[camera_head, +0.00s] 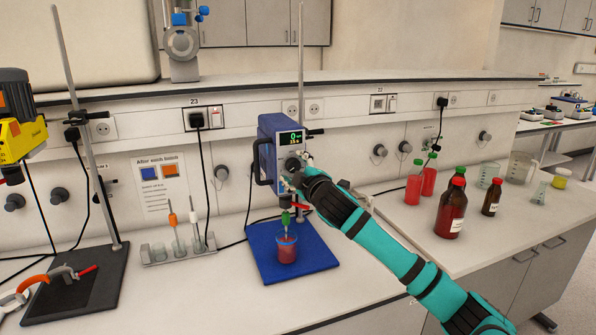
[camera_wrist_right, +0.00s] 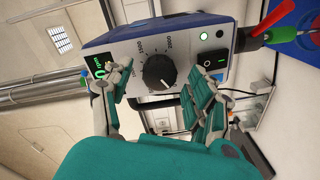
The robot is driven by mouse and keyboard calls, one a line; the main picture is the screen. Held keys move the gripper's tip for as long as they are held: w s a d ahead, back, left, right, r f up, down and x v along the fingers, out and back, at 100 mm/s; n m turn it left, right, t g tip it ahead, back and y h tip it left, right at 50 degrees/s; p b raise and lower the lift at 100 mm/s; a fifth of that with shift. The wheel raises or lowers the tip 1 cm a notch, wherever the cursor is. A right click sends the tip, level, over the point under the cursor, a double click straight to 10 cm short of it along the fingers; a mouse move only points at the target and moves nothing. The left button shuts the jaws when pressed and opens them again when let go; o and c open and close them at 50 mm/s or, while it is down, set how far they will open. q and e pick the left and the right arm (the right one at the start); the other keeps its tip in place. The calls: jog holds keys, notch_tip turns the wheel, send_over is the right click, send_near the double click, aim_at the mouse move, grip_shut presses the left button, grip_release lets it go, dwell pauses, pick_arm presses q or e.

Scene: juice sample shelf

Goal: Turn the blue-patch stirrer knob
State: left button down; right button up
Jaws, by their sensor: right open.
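The blue stirrer (camera_head: 268,150) is clamped on an upright rod above a blue base mat (camera_head: 262,240). Its lit green display reads in the head view, and the display (camera_wrist_right: 97,66) also shows in the right wrist view. The black stirrer knob (camera_wrist_right: 159,71) sits on the white front panel, inside a printed number scale. My right gripper (camera_head: 293,172) is in front of the stirrer panel. In the right wrist view its open fingers (camera_wrist_right: 163,95) stand on either side of the knob, apart from it. My left gripper is not in view.
A beaker of red liquid (camera_head: 287,248) stands under the stirrer. A yellow stirrer (camera_head: 18,120) is at far left, near a rack of rods (camera_head: 178,250). Red-filled bottles (camera_head: 452,208) and glassware stand at the right. An instruction sheet (camera_head: 160,185) hangs on the wall.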

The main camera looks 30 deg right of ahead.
jog(key=v, duration=1.2)
